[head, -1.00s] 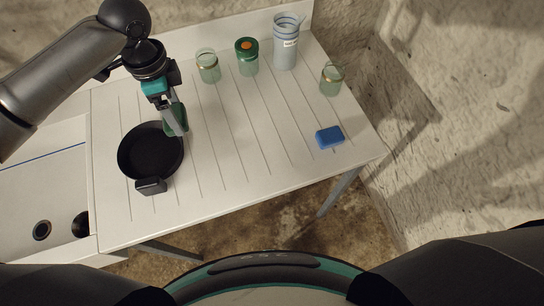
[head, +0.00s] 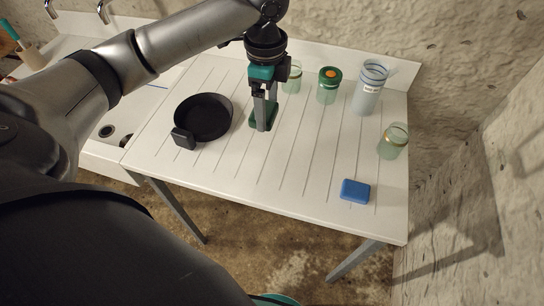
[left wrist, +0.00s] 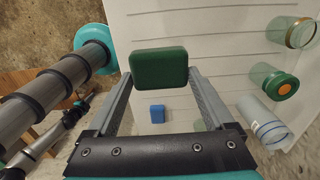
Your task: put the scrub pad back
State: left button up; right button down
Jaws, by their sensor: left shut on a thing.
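The scrub pad is a dark green rounded block (head: 273,114), held between the fingers of my left gripper (head: 264,122). In the left wrist view the green pad (left wrist: 160,68) fills the gap between the fingertips of my left gripper (left wrist: 160,82). In the head view it is over the white ridged drainboard (head: 300,170), to the right of the black pan; I cannot tell whether it touches the surface. My right gripper is not in view.
A black pan (head: 203,118) sits left of the gripper. A blue sponge-like block (head: 355,191) lies near the front right. Glass jars (head: 292,80), (head: 392,142), a green-lidded jar (head: 328,86) and a tall grey-blue container (head: 369,88) stand behind and right. The drainboard's middle is clear.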

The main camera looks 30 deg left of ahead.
pick_arm(q)
notch_tip(320, 180, down, 12)
jog(key=shift+f+b, duration=0.1)
jog(key=shift+b, duration=0.75)
notch_tip(320, 180, down, 4)
jog(key=shift+f+b, duration=0.15)
jog(key=shift+b, duration=0.25)
jog(key=shift+f, duration=0.15)
jog(key=shift+f, duration=0.15)
jog(key=o, duration=0.9)
notch_tip(320, 180, up, 12)
jog(key=shift+r+p, duration=0.2)
jog(key=shift+p, duration=0.8)
